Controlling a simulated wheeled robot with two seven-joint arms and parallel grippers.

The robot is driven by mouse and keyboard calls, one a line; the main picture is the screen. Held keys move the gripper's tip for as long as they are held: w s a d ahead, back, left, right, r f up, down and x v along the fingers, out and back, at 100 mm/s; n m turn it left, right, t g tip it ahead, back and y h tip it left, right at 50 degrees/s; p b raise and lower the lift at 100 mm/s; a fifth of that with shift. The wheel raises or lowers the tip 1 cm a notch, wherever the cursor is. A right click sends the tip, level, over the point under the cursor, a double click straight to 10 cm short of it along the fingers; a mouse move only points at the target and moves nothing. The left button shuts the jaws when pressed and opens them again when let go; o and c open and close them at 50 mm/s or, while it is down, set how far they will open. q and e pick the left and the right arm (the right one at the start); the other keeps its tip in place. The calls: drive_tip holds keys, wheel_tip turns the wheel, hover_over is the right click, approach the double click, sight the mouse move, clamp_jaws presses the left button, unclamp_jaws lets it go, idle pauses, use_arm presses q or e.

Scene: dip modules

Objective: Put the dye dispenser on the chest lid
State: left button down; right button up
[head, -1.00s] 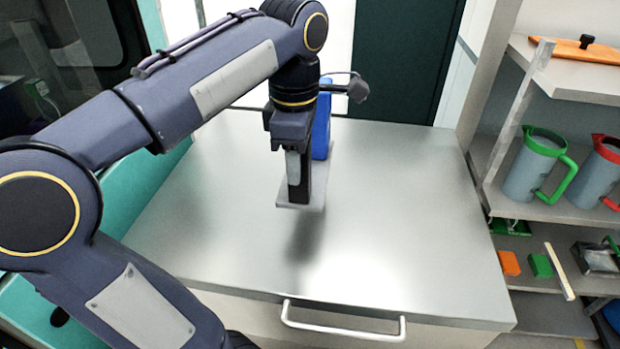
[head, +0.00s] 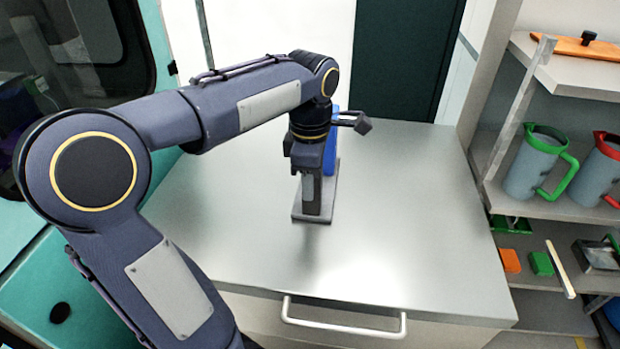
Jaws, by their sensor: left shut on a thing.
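The dye dispenser (head: 331,154) shows as a blue upright body on a flat grey base, partly hidden behind my left gripper. My left gripper (head: 312,203) points down and is shut on the dispenser. The chest lid (head: 400,230) is a wide, bare, shiny metal top with a white handle below its front edge. The dispenser stands upright over the middle left of the lid. Its base looks at or very close to the lid surface; I cannot tell if it touches. My right gripper is not in view.
Shelves on the right hold a grey jug with a green rim (head: 535,160), a jug with a red rim (head: 603,170), an orange block (head: 510,261) and a green block (head: 541,264). An orange board (head: 580,48) lies on the top shelf. The rest of the lid is clear.

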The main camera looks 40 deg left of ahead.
use_arm(q)
drive_tip(key=shift+f, duration=0.1)
drive_tip(key=c, duration=1)
unclamp_jaws()
drive_tip(key=shift+r, duration=0.25)
wheel_tip(320, 180, up, 12)
drive_tip(key=shift+f+p, duration=0.1)
drive_tip(key=shift+p, duration=0.75)
